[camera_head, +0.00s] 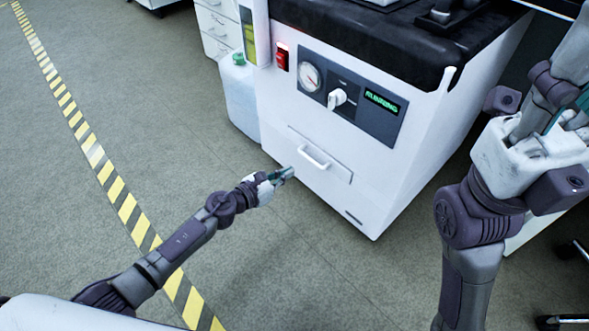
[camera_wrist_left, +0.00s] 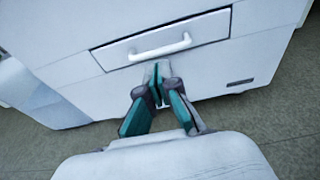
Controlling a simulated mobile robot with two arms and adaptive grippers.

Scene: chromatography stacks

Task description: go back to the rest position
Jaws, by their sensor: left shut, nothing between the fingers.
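My left gripper (camera_head: 284,174) reaches in from the left, low in front of the white machine (camera_head: 385,190). Its fingers are together and empty, and in the left wrist view its fingertips (camera_wrist_left: 162,76) show just below the drawer handle (camera_wrist_left: 160,48). In the head view this handle (camera_head: 314,159) is just right of the fingertips. I cannot tell whether they touch it. The drawer front (camera_head: 338,172) looks closed. My right arm is raised at the right edge. Only teal parts of its gripper (camera_head: 556,118) show, and its fingers are mostly hidden.
The machine carries a gauge (camera_head: 310,77), a knob (camera_head: 337,98) and a green RUNNING display (camera_head: 381,103). A pale jug (camera_head: 238,100) stands at its left side. Open floor (camera_head: 170,90) lies left, crossed by a yellow-black striped line (camera_head: 92,153).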

